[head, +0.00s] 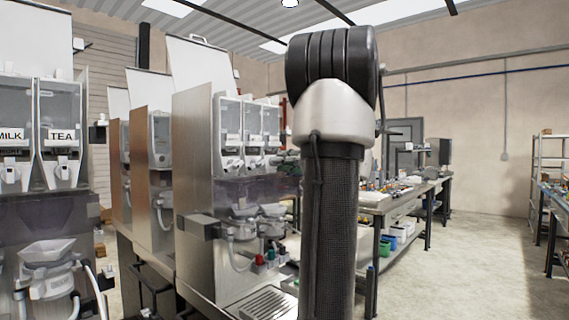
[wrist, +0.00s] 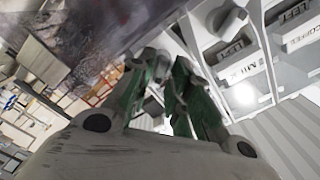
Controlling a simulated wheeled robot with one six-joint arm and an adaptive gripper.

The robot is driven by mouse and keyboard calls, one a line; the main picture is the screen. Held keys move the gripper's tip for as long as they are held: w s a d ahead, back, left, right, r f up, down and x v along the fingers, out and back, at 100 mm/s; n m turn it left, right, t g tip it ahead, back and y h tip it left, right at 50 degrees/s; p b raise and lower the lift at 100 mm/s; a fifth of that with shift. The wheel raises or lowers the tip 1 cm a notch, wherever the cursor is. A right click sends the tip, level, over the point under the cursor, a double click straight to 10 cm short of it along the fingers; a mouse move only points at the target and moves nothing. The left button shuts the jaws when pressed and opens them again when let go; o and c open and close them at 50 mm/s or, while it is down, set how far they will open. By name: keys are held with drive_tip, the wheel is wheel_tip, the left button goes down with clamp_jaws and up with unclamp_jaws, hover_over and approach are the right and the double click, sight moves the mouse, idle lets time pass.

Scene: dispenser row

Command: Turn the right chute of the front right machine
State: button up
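The front right machine (head: 194,180) stands at the centre of the head view, with a row of clear canisters. Its rightmost visible canister (head: 272,128) has a pale chute low on its front, close beside my gripper (head: 288,164), which my arm partly hides. In the wrist view, the two green-padded fingers of my gripper (wrist: 167,78) stand apart with a gap between them and hold nothing I can make out. A grey chute or knob (wrist: 232,22) is to the right of the fingers, apart from them.
Another machine with MILK and TEA canisters (head: 60,110) stands at the left. Mixing bowls (head: 240,212) and coloured knobs (head: 270,255) are below the canisters. A workbench (head: 385,200) stands behind at the right. Open floor (head: 460,265) lies at the right.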

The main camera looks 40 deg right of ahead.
clamp_jaws()
drive_tip(key=shift+m, duration=0.3)
drive_tip(key=m, duration=1.2)
drive_tip(key=shift+f, duration=0.3)
drive_tip(key=shift+m, duration=0.5)
unclamp_jaws()
